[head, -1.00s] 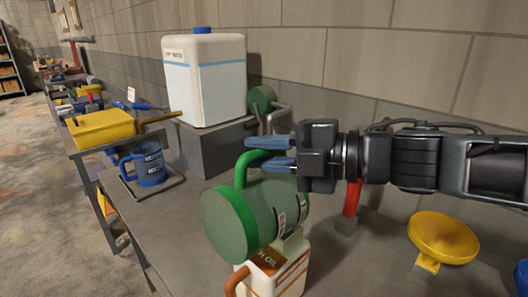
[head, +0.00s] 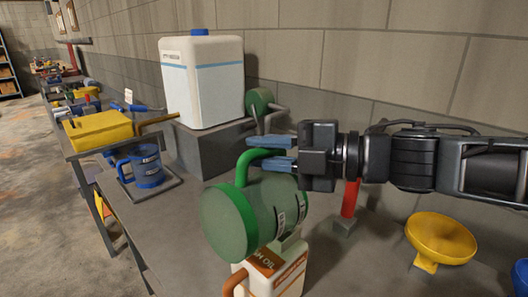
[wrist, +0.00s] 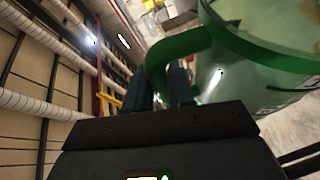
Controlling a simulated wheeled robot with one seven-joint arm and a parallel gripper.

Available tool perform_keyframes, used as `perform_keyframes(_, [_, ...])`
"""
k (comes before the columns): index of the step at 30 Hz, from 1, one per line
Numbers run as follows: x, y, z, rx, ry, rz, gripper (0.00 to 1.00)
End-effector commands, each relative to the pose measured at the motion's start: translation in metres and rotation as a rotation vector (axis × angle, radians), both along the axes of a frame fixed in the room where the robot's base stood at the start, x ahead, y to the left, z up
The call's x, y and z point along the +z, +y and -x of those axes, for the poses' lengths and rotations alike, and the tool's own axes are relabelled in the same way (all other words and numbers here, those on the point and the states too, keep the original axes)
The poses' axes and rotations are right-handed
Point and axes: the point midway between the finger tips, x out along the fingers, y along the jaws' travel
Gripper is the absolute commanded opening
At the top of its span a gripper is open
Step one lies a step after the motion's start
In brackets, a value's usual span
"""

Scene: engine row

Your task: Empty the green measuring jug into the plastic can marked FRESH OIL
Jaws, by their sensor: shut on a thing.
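The green measuring jug (head: 252,215) is held on its side in the head view, its dark green base disc facing the camera and to the left. My gripper (head: 268,152) is shut on its green handle; the handle also shows in the wrist view (wrist: 180,55) beside the dark fingers. The white plastic can marked with "OIL" on an orange-brown label (head: 278,270) stands directly below the jug, with an orange handle at its left. The jug hides the can's opening, so I cannot see whether liquid is running. The jug's mouth is turned away from the head camera.
A large white container with a blue cap (head: 203,80) stands on a grey block behind. A blue jug (head: 148,167) sits on a tray at left. A yellow funnel (head: 440,238) and a red upright handle (head: 350,198) are at right. The bench front at left is clear.

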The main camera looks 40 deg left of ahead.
Motion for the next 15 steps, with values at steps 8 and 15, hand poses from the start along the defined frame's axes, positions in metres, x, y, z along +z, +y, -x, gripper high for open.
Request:
perform_keyframes(8, [0.001, -0.0002, -0.0039, 0.0, 0.024, -0.003, 0.0])
perform_keyframes(15, [0.0017, -0.0003, -0.0068, 0.0, 0.042, -0.004, 0.0])
